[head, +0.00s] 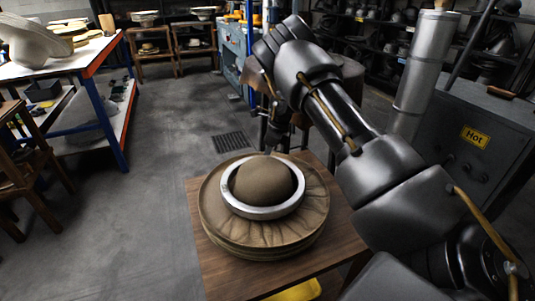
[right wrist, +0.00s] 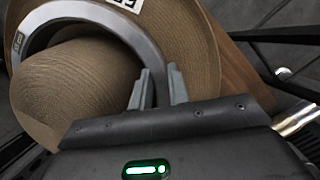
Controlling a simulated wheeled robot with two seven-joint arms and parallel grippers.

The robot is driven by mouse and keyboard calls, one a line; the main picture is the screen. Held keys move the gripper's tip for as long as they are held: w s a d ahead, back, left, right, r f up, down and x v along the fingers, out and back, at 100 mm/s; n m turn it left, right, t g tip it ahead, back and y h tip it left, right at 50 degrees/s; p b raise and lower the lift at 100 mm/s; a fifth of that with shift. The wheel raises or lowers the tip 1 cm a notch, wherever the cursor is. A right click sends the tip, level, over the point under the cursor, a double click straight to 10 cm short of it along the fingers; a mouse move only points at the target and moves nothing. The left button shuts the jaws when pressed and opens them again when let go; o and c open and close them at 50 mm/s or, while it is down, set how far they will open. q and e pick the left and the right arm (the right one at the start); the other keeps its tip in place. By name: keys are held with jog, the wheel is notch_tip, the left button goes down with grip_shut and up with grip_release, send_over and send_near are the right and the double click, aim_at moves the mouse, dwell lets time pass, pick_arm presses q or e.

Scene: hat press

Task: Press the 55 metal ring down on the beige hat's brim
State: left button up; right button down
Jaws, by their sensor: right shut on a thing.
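The beige hat (head: 262,182) lies crown up on a small wooden table, its wide brim (head: 300,228) pleated and wavy. The silver metal ring (head: 265,212) is around the crown, low at the brim; I cannot tell whether it touches the brim all round. My right gripper (head: 268,148) comes from behind the hat to the ring's far side. In the right wrist view its two fingers (right wrist: 158,88) are shut on the ring (right wrist: 130,33), beside the crown (right wrist: 75,95). A white label with black digits (right wrist: 128,5) shows at the top edge, partly cut off. My left gripper is not in view.
The wooden table (head: 215,275) has bare surface in front of the hat. A grey cabinet marked Hot (head: 474,138) and a metal cylinder (head: 418,65) stand right. A workbench (head: 75,62) stands left. The floor between is mostly clear.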

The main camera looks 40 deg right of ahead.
jog(key=shift+f+b, duration=0.3)
jog(key=shift+f, duration=0.25)
dwell(0.6)
jog(key=shift+s+f, duration=0.1)
jog(key=shift+f, duration=0.1)
dwell(5.6)
jog(key=shift+r, duration=0.15)
